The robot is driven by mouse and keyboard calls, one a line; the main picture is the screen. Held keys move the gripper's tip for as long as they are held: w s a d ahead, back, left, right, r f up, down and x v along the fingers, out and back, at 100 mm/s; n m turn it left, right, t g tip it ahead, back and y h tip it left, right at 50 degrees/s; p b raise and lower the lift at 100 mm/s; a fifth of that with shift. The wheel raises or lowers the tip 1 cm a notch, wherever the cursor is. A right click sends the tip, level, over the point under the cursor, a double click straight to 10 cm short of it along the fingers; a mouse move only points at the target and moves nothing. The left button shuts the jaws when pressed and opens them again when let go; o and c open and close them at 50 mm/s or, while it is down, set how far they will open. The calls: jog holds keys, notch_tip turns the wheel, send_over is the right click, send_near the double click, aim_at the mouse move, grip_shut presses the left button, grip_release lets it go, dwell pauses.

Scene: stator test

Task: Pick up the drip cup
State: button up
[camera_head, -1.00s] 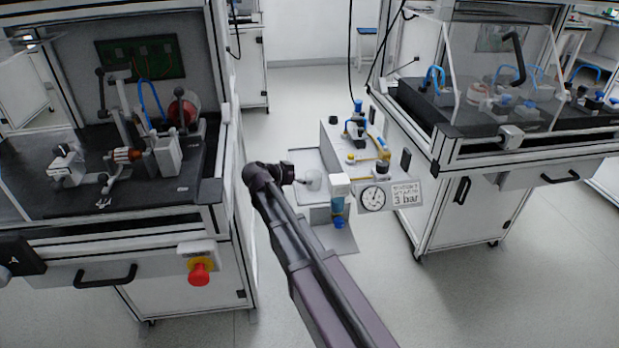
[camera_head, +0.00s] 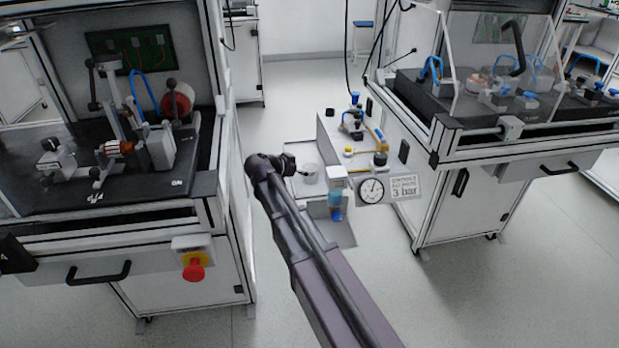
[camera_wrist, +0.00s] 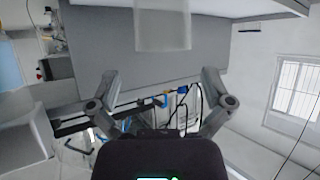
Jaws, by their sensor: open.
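The drip cup (camera_head: 309,174) is a small, pale, translucent cup on the low grey surface beside the air unit, between the two benches. It also shows at the top of the wrist view (camera_wrist: 162,25), partly cut off by the edge. My gripper (camera_head: 292,165) is close to the left of the cup in the head view, small and partly hidden by my own arm. In the wrist view my gripper (camera_wrist: 160,80) has its two fingers spread wide with nothing between them. The cup lies beyond the fingertips, apart from them.
A filter with a blue bowl (camera_head: 335,195) and a round gauge (camera_head: 371,190) stand close right of the cup. A sign (camera_head: 405,188) reads 3 bar. A bench with a red stop button (camera_head: 194,268) is left; another enclosed bench (camera_head: 500,150) is right.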

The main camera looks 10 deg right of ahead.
aim_at(316, 169)
jog(key=shift+a+f+b+x, duration=0.1)
jog(key=shift+b+x, duration=0.35)
jog(key=shift+x, duration=0.25)
jog(key=shift+a+f+b+x, duration=0.15)
jog(key=shift+b+x, duration=0.35)
jog(key=shift+x, duration=0.25)
jog(key=shift+a+f+b+x, duration=0.1)
jog(key=shift+b+x, duration=0.35)
jog(key=shift+x, duration=0.25)
jog(key=shift+w+d+f, duration=0.15)
jog(key=shift+w+d, duration=0.15)
jog(key=shift+d, duration=0.15)
jog(key=c, duration=0.8)
